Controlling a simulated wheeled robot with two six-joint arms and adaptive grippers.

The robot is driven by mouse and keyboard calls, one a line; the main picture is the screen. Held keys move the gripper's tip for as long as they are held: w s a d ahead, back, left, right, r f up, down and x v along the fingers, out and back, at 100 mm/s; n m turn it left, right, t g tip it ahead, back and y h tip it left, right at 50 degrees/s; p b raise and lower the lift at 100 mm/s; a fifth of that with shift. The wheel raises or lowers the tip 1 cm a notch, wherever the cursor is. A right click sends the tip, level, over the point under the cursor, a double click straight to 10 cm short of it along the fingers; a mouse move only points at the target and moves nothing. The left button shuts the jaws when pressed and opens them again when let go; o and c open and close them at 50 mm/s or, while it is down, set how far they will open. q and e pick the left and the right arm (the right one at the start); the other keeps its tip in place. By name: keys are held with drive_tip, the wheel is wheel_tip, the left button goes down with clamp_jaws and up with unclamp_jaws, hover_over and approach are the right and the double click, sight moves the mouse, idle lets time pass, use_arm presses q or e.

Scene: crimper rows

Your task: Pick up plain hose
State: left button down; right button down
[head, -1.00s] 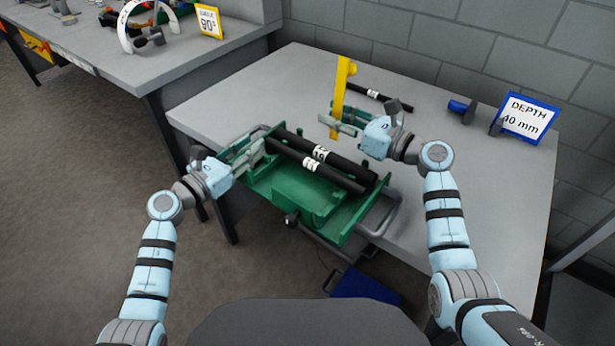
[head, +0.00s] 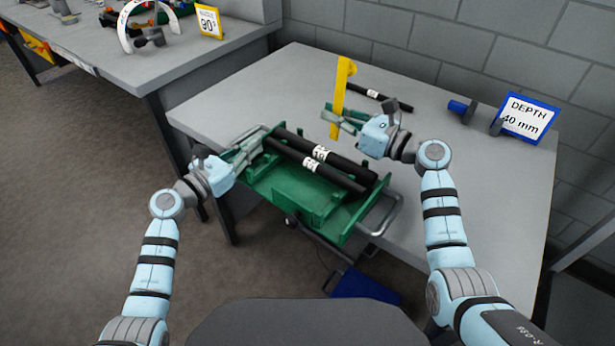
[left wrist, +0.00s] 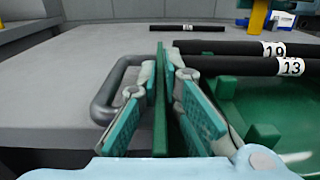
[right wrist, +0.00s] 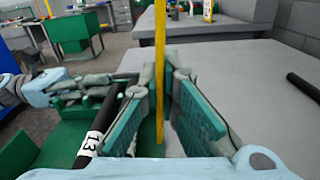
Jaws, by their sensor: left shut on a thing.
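Two black hoses lie side by side across the green tray: one marked 19 (left wrist: 225,47) and one marked 13 (left wrist: 225,66); they also show in the head view (head: 345,163) (head: 340,179). A third black hose (head: 392,101) with a small white band lies on the table behind. I cannot tell which is the plain one. My left gripper (head: 252,145) is shut on the thin upright green wall (left wrist: 160,105) at the tray's left end. My right gripper (head: 345,117) has its fingers either side of a yellow upright strip (right wrist: 160,60); its grip is unclear.
The green tray (head: 290,195) sits at the table's (head: 450,150) front edge, with grey handles. A blue-framed DEPTH 40 mm sign (head: 528,118) and a blue-and-grey tool (head: 462,108) stand at the right.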

sight(343, 98)
use_arm(q)
drive_tip(key=shift+r, duration=0.15)
use_arm(e)
drive_tip(key=shift+r, duration=0.2)
